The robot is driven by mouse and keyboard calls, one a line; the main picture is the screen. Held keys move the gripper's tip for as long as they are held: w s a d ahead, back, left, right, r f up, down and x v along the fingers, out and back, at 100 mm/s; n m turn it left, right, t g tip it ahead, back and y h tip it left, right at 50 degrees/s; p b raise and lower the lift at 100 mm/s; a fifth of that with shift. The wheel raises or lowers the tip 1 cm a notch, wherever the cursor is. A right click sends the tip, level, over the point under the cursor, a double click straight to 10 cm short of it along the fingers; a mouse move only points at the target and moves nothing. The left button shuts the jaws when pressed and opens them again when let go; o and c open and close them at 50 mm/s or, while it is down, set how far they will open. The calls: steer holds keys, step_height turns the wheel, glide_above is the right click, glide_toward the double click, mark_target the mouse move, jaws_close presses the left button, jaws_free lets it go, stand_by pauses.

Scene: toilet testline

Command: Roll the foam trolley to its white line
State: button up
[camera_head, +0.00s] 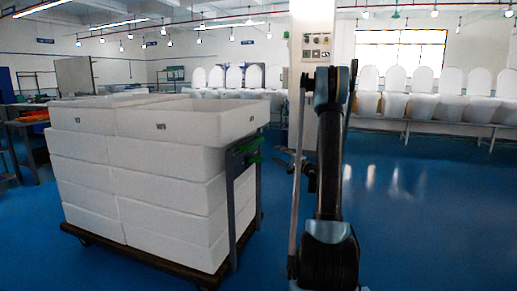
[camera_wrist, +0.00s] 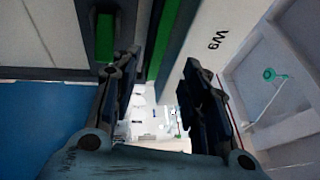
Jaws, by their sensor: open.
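The foam trolley (camera_head: 150,268) stands at the left in the head view, a dark low base on casters stacked with white foam boxes (camera_head: 165,190). A grey handle frame (camera_head: 233,215) with green grips (camera_head: 248,146) rises at its right end. My gripper (camera_head: 290,160) is just right of the grips, partly hidden by my arm. In the wrist view my gripper (camera_wrist: 160,70) is open, its two dark fingers apart. A green grip (camera_wrist: 105,38) shows by the left finger, and a green strip (camera_wrist: 162,40) shows between the fingers. I cannot tell whether they touch. No white floor line is visible.
Blue floor (camera_head: 420,220) is open to the right of my arm. Rows of white toilets (camera_head: 430,100) stand on benches along the back. A pale column (camera_head: 312,40) with a control panel stands behind my arm. A table with orange items (camera_head: 32,116) is at far left.

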mark_target(256, 143)
steer(key=x, duration=1.7)
steer(key=shift+s, duration=0.1)
jaws_close()
